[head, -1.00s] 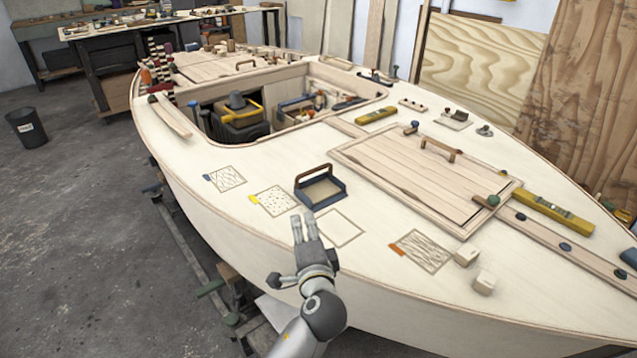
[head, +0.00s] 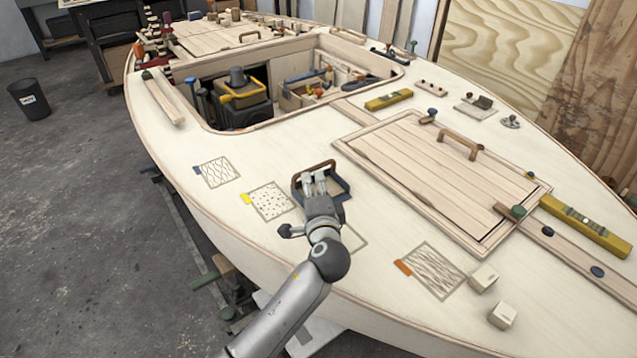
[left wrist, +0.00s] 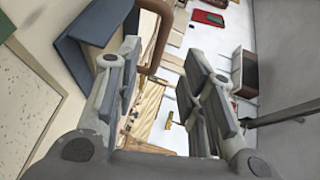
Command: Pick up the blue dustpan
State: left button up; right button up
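The blue dustpan (head: 343,189) with a brown arched handle sits on the pale deck, partly hidden behind my left gripper (head: 314,181) in the head view. In the left wrist view the blue dustpan (left wrist: 92,28) is at the upper left, and its brown handle shows between the fingertips in the picture. My left gripper (left wrist: 162,52) is open, its two fingers apart. I cannot tell whether the handle lies fully between the fingers. My right gripper is in neither view.
Patterned squares (head: 270,201) mark the deck beside the dustpan. A raised hatch (head: 440,170) is to the right, an open cockpit with a yellow-handled item (head: 243,97) behind. Two wooden blocks (head: 484,277) lie at the right front.

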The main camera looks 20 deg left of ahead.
pick_arm(q)
jog(key=shift+x, duration=0.85)
jog(key=shift+p+x, duration=0.3)
jog(key=shift+x, duration=2.25)
jog(key=shift+d, duration=0.1)
jog(key=shift+c, duration=0.4)
grip_shut()
